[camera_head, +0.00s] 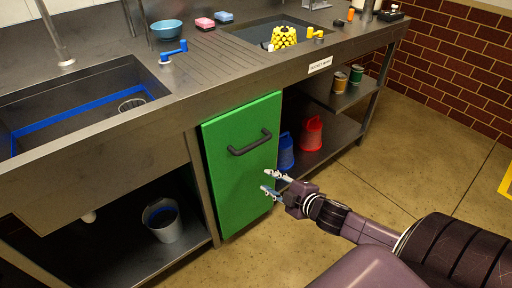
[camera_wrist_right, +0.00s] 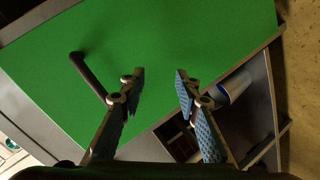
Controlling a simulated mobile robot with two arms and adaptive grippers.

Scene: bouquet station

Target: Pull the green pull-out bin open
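The green pull-out bin (camera_head: 238,185) is a tall green front panel under the steel counter, and it looks shut. Its dark bar handle (camera_head: 250,143) runs across the upper part of the panel. My right gripper (camera_head: 268,181) is open and empty, in front of the panel, below and to the right of the handle. In the right wrist view the green panel (camera_wrist_right: 190,40) fills the top, the handle (camera_wrist_right: 88,72) shows left of the fingers, and the open fingers (camera_wrist_right: 160,88) point at the panel with nothing between them. My left gripper is not in view.
A sink basin (camera_head: 80,100) is at the left and a grey bucket (camera_head: 162,220) stands on the shelf below. Blue (camera_head: 286,152) and red (camera_head: 311,134) containers stand on the lower shelf right of the bin. The floor (camera_head: 400,150) in front is clear.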

